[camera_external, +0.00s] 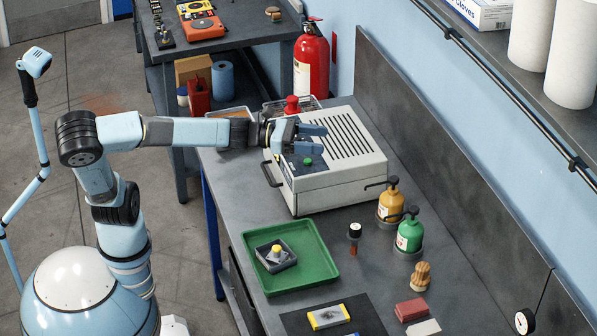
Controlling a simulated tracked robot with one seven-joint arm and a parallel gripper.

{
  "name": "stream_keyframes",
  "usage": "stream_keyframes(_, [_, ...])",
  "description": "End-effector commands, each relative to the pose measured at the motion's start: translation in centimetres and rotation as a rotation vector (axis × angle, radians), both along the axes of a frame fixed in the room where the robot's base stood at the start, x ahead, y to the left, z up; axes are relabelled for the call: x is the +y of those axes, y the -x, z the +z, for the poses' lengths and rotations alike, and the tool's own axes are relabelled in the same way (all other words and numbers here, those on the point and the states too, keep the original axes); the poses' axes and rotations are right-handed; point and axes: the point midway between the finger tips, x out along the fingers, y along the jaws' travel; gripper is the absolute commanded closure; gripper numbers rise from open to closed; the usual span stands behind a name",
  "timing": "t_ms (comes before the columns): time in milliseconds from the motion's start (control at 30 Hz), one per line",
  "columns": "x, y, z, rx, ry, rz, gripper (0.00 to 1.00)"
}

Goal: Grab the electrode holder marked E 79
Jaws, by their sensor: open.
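My gripper (319,139) is open and empty, with its fingers pointing right. In the picture it overlaps the top of a white slotted machine (335,172); I cannot tell its exact height above it. No marking E 79 is readable, so I cannot tell which thing is the holder it names. A small dark piece with a white top and red-brown lower part (354,235) is on the bench right of the green tray. A dark square holder with a yellow-topped piece (276,254) sits in the green tray (311,275).
A wooden-looking piece (420,277), red block (410,310) and yellow-white block (328,316) are near the front. A fire extinguisher (311,62) stands behind. Bare bench lies between tray and machine.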

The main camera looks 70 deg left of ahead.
Motion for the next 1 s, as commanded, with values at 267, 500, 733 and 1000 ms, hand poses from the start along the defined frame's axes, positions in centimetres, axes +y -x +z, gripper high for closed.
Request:
stream_keyframes(267, [0.2,-0.1,-4.0,0.006,0.001,0.005,0.33])
stream_keyframes(500, [0.2,-0.1,-8.0,0.008,0.003,0.005,0.33])
stream_keyframes(733, [0.3,-0.2,-13.3,0.007,0.0,0.008,0.33])
stream_keyframes(1000, [0.3,-0.2,-23.0,0.01,-0.005,0.008,0.33])
